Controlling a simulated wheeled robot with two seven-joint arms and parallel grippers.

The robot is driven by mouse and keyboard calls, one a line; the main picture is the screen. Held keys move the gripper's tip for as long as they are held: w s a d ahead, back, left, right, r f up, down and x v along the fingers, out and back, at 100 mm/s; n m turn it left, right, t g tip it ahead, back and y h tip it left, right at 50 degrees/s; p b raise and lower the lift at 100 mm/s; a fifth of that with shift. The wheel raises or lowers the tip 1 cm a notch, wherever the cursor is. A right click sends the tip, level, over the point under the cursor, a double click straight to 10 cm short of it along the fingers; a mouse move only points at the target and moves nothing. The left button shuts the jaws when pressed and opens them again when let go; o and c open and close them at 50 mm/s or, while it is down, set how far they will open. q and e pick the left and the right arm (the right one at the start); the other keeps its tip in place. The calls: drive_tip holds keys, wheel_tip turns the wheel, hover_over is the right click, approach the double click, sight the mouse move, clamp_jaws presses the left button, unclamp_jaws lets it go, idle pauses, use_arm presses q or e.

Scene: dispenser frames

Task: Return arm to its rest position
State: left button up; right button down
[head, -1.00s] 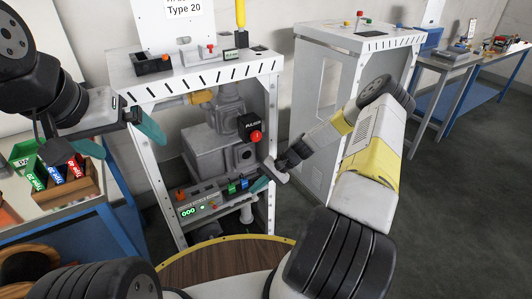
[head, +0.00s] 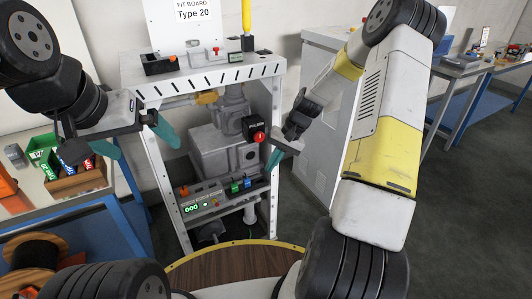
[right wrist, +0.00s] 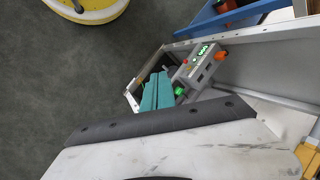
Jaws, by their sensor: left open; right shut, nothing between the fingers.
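My right gripper (head: 275,159) is in front of the right post of the near dispenser frame (head: 150,165), beside the black box with a red button (head: 254,129). Its teal fingers are together with nothing between them; they also show in the right wrist view (right wrist: 156,92). My right arm (head: 380,130) is bent, with its yellow and white link raised on the right. My left gripper (head: 134,139) is open and empty at the left, between the side table and the frame. Its two teal fingers are well apart.
The side table (head: 115,202) holds a wooden box (head: 80,182) of coloured packs. A second white cabinet (head: 316,125) stands behind my right arm. A control box with green digits (head: 198,203) sits low in the near frame. Grey floor (head: 465,220) is clear at right.

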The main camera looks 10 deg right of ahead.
drive_tip(key=shift+r, duration=0.2)
drive_tip(key=s+r+n+t+h, duration=0.15)
drive_tip(key=s+r, duration=0.25)
drive_tip(key=r, duration=0.5)
drive_tip(key=s+r+n+t+h, duration=0.15)
drive_tip(key=s+r, duration=0.35)
drive_tip(key=r, duration=0.5)
drive_tip(key=s+r+t, duration=0.1)
drive_tip(key=s+r, duration=0.3)
drive_tip(key=s, duration=0.3)
drive_tip(key=s+a+r+t, duration=0.1)
drive_tip(key=s+r+t, duration=0.1)
drive_tip(key=s+r, duration=0.3)
drive_tip(key=s, duration=0.2)
drive_tip(key=shift+s+r+n, duration=0.15)
drive_tip(key=shift+s+n, duration=0.15)
drive_tip(key=shift+s, duration=0.1)
